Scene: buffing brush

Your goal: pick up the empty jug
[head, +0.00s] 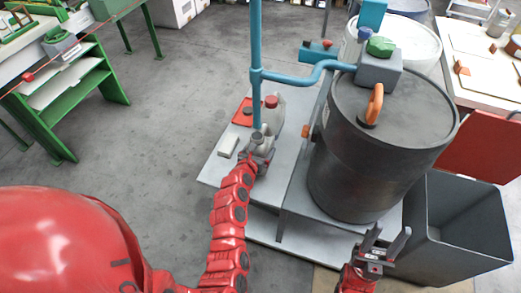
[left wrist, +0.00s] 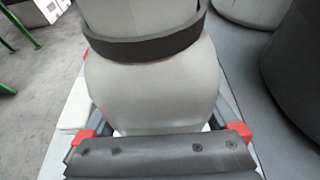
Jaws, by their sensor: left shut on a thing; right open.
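My left gripper (head: 259,152) is shut on a pale grey jug (head: 258,138) on the low grey platform. In the left wrist view the jug (left wrist: 150,85) fills the middle, with a dark band around its upper part and a red-tipped finger on each side. Its base is hidden, so I cannot tell whether it touches the platform. A second, translucent jug with a red cap (head: 272,102) stands just behind it. My right gripper (head: 388,240) is open and empty, in front of the grey bin.
A large dark drum (head: 350,150) stands right of the jugs, with a blue pipe (head: 256,60) rising close behind the held jug. A white block (head: 228,144) and a red item (head: 242,113) lie left on the platform (head: 215,172). A grey bin (head: 450,250) is at right.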

